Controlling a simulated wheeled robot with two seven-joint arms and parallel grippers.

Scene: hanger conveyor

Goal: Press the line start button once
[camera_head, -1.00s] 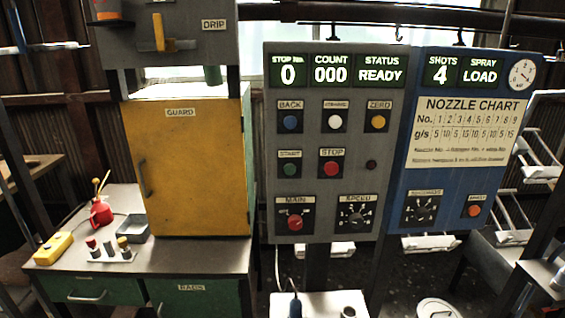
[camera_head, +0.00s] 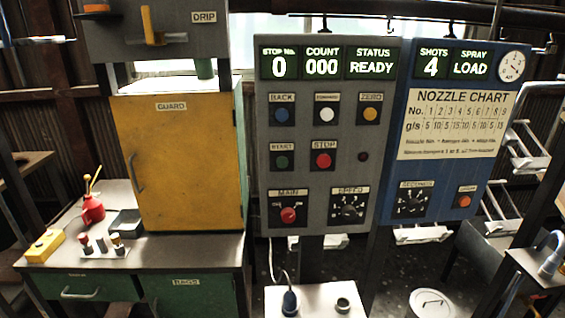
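A grey control panel (camera_head: 330,225) stands upright in the middle. A green button (camera_head: 282,161) sits at its left in the second row, under a small label that is blurred and hard to read. A red button (camera_head: 323,160) labelled STOP is to its right. The panel's display (camera_head: 329,63) reads stop number 0, count 000 and status READY. Neither of my grippers shows in this view, and nothing touches or covers the buttons.
Blue, white and yellow buttons sit above the green one; MAIN (camera_head: 288,214) and speed knobs are below. A blue spray panel (camera_head: 440,180) adjoins at right. A yellow guard door (camera_head: 180,165) and bench (camera_head: 190,250) stand at left. A white surface (camera_head: 320,298) is below.

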